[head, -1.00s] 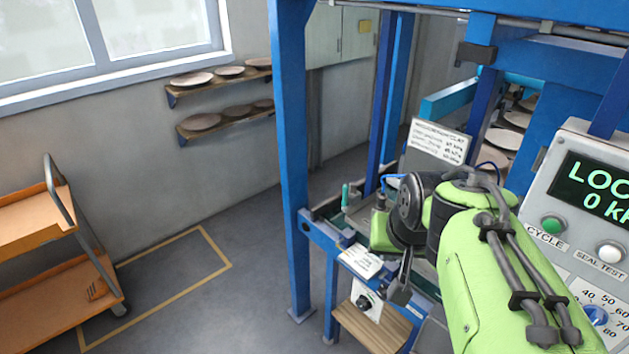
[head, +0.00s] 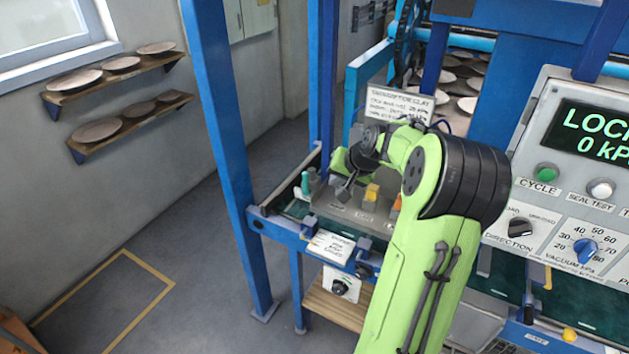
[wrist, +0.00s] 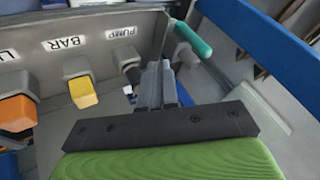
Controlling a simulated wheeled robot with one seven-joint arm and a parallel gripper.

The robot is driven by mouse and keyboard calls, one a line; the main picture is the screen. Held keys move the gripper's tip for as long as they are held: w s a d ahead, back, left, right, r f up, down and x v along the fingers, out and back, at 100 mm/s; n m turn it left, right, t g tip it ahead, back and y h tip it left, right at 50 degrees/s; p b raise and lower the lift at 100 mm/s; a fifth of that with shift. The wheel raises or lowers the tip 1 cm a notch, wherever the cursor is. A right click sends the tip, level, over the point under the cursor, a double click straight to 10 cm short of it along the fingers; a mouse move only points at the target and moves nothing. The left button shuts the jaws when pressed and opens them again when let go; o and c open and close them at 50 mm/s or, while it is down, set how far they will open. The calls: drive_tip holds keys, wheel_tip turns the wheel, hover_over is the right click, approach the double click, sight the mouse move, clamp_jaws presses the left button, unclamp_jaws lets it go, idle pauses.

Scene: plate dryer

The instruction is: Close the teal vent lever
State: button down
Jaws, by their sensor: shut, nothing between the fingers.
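The teal vent lever (head: 306,183) stands upright at the left end of the grey control box in the head view. In the wrist view the teal lever (wrist: 193,38) shows as a rounded handle slanting up to the left, just right of and beyond my fingertips. My gripper (head: 343,192) is shut and empty, just right of the lever in the head view. In the wrist view the closed fingers of my gripper (wrist: 163,72) point at the box near the PUMP label. A gap seems to separate fingers and lever; contact cannot be told.
A yellow lever (wrist: 83,92) under the BAR label and an orange lever (wrist: 17,113) are left of my fingers. A blue frame post (head: 225,150) stands left of the box. A console (head: 560,190) reading LOCK and 0 kPa is at right. Floor at left is clear.

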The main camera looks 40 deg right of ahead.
sight(306, 184)
drive_tip(key=x, duration=0.3)
drive_tip(key=shift+w+a+f, duration=0.15)
drive_tip(key=shift+w+f, duration=0.05)
drive_tip(key=shift+w, duration=0.2)
drive_tip(key=shift+w+a+r, duration=0.1)
drive_tip(key=shift+w+a, duration=0.25)
drive_tip(key=shift+w, duration=0.15)
drive_tip(key=shift+w+a+r, duration=0.1)
drive_tip(key=shift+w+a, duration=0.2)
drive_tip(key=shift+w, duration=0.25)
drive_tip(key=shift+w+a, duration=0.25)
drive_tip(key=shift+w, duration=0.1)
drive_tip(key=shift+r+p, duration=0.15)
drive_tip(key=shift+p, duration=0.25)
drive_tip(key=shift+w+g, duration=0.2)
drive_tip(key=shift+g, duration=0.2)
